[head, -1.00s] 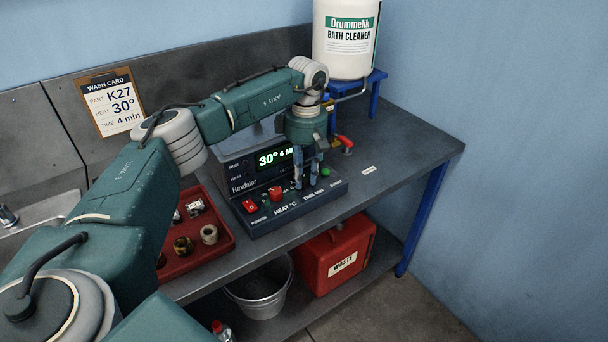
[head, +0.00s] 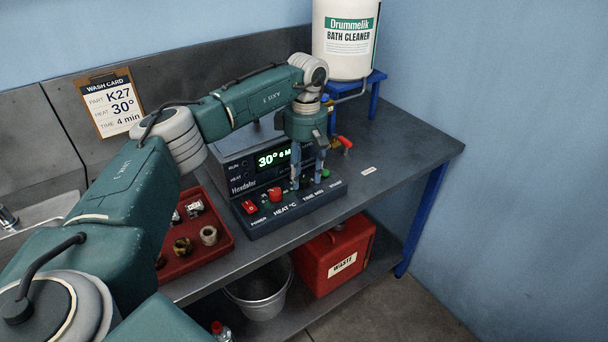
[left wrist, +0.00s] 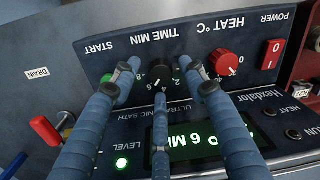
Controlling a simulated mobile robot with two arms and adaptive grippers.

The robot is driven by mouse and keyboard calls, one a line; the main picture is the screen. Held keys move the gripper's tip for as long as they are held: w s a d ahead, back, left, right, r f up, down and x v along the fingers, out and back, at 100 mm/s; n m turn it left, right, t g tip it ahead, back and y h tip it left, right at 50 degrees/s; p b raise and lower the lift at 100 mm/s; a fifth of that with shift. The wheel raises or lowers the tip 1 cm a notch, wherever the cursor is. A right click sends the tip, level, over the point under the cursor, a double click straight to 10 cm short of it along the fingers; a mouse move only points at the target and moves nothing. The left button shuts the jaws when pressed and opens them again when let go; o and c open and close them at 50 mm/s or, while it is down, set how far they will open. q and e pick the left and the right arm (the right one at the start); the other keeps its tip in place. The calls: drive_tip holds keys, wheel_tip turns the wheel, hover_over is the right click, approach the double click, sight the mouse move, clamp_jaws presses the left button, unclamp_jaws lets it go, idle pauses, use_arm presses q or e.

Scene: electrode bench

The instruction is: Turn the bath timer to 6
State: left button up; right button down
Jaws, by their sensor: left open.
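The ultrasonic bath's control box (head: 262,182) stands on the bench, its display (head: 273,158) lit with 30° and a 6 followed by cut-off letters. My left gripper (head: 308,182) points down at the TIME MIN area and is open. In the left wrist view, upside down, the dark timer knob (left wrist: 158,76) sits between the spread fingers (left wrist: 164,82), beside the scale numbers. The fingers stand apart from it on both sides. The middle finger partly covers the dial, and I cannot read the pointer surely. The display (left wrist: 185,142) there shows 6 too. My right gripper is out of view.
The red heat knob (head: 275,194), red power switch (head: 249,207) and green start button (head: 326,173) are close by. A red-handled valve (head: 345,142) stands behind. A red tray (head: 222,241) with metal parts lies left. The wash card (head: 110,103) reads 4 min.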

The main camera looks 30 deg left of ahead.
sight(305, 177)
use_arm(q)
wheel_tip(305, 177, up, 11)
drive_tip(key=shift+w, duration=0.25)
idle(0.4)
